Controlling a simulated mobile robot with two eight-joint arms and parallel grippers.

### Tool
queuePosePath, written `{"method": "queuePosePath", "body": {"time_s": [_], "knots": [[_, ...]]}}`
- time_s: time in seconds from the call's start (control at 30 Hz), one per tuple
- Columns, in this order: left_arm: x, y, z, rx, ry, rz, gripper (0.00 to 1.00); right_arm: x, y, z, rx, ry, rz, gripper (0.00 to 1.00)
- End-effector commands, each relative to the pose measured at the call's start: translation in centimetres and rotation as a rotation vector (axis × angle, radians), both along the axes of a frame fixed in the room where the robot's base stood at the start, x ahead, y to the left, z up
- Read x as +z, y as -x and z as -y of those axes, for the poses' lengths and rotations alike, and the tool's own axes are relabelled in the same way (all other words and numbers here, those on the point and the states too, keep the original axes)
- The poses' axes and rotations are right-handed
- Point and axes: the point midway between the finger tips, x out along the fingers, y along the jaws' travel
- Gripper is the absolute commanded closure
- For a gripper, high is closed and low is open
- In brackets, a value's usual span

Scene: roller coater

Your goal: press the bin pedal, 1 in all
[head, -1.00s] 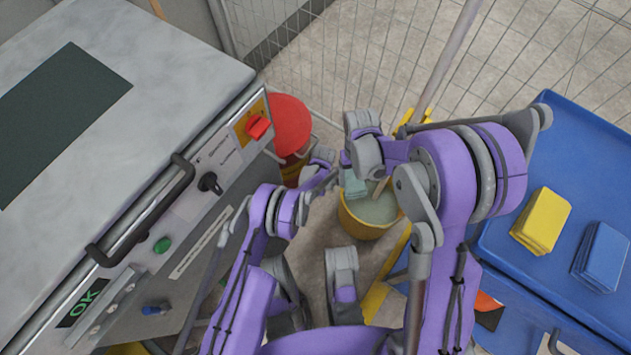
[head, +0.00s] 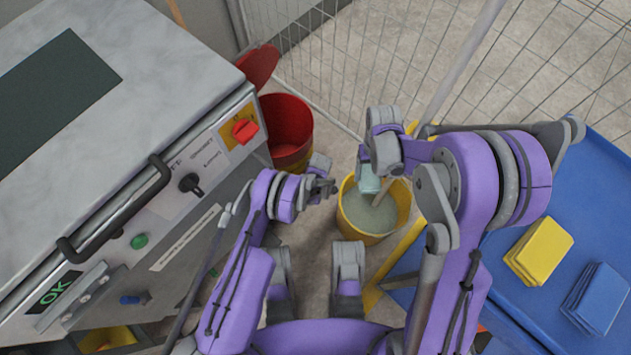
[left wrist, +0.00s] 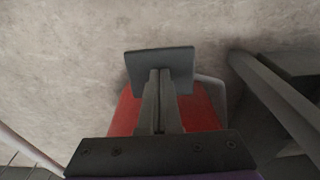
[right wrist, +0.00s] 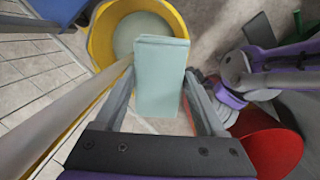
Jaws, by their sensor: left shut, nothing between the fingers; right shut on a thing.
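The red bin (head: 287,130) stands by the machine's right end in the head view. Its round red lid (head: 258,66) is tilted up and its inside shows. In the left wrist view a dark grey plate, apparently the pedal (left wrist: 160,60), lies at the tips of my left gripper (left wrist: 158,78), with red bin body behind. My left gripper is shut and empty and appears to touch the plate; exact contact is hidden. My right gripper (right wrist: 163,82) is shut on a pale green block or cloth (right wrist: 160,95), held above the yellow bucket.
The yellow bucket (head: 392,231) holds greyish liquid and a long pole. The machine (head: 150,110) is on the left, and a wire fence (head: 420,60) stands behind. A blue cart (head: 590,170) with yellow and blue cloth stacks is on the right.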

Motion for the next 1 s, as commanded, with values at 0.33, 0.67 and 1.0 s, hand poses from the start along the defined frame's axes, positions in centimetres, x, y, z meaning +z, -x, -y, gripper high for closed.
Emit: {"method": "queuePosePath", "body": {"time_s": [0.33, 0.67, 1.0], "knots": [[0.6, 1.8, 2.5, -0.004, 0.011, 0.003, 1.00, 0.5, 0.1, 0.0, 0.000, 0.000, -0.001, 0.79], [0.9, 2.3, 3.0, -0.001, 0.010, 0.001, 1.00, 0.5, 0.1, 0.0, 0.000, 0.000, -0.001, 0.79], [-0.2, 0.0, 0.4, 0.002, 0.006, 0.002, 1.00, -0.1, 0.0, 0.0, 0.000, 0.000, 0.000, 0.79]]}}
